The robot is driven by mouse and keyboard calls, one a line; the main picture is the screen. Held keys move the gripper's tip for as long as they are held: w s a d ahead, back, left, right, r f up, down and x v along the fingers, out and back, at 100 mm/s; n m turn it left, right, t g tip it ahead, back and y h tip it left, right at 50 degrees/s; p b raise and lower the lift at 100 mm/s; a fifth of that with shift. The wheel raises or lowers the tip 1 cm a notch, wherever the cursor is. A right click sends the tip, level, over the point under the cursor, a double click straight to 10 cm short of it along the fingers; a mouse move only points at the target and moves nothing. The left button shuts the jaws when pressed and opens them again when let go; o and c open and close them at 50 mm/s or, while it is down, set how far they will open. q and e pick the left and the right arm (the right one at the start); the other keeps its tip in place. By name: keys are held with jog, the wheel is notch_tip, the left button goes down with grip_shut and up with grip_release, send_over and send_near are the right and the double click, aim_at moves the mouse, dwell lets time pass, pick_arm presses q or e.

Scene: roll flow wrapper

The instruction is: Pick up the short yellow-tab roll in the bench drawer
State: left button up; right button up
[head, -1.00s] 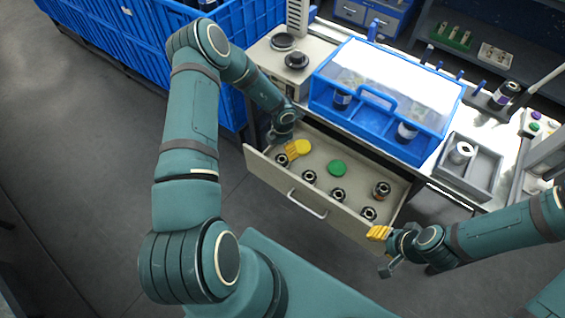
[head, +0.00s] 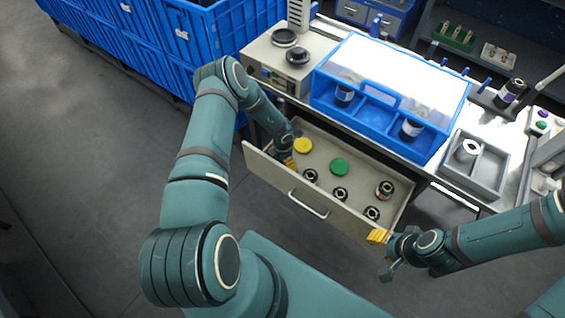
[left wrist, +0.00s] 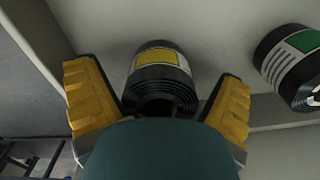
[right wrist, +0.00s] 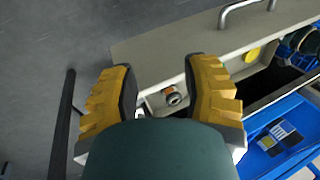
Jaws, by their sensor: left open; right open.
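My left gripper (head: 289,163) is inside the left end of the open bench drawer (head: 262,165). In the left wrist view the open fingers (left wrist: 160,105) stand on either side of a black roll with a yellow tab (left wrist: 157,60). The fingers look apart from the roll, and its lower part is hidden behind my wrist. In the head view my gripper covers this roll. A roll with a green tab (left wrist: 293,65) lies to its right. My right gripper (head: 379,236) is open and empty outside the drawer's front right corner.
A yellow disc (head: 303,145), a green disc (head: 339,167) and several dark rolls (head: 340,194) lie in the drawer. A blue case with a clear lid (head: 378,128) and a grey tray (head: 487,178) stand on the bench above. Blue crates (head: 150,45) are at the left.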

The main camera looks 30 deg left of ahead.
pick_arm(q)
jog(key=shift+f, duration=0.1)
jog(key=c, duration=1.3)
jog(key=shift+c, duration=0.2)
